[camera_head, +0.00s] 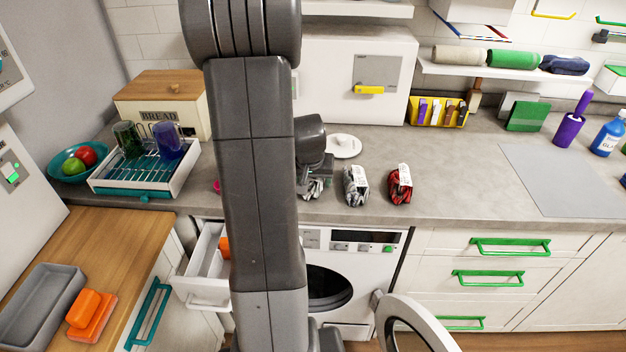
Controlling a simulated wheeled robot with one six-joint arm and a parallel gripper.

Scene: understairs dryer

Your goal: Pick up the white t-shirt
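I cannot make out a white t-shirt for sure in this view. A grey-white bundle (356,187) with a white label stands on the counter, next to a red bundle (400,185) with a similar label; what they are is unclear. My gripper (318,190) hangs low at the counter, just left of the grey-white bundle. Its fingers are small and partly hidden by my arm, so whether they are open or hold something is unclear. The white front-loading machine (375,261) below the counter has its round door (428,328) swung open; the drum (328,287) looks dark.
A pulled-out white drawer (203,262) stands left of the machine. A dish rack (146,172) with cups, a fruit bowl (58,167) and a bread box (163,97) fill the left counter. Rolled cloths (513,59) lie on a shelf.

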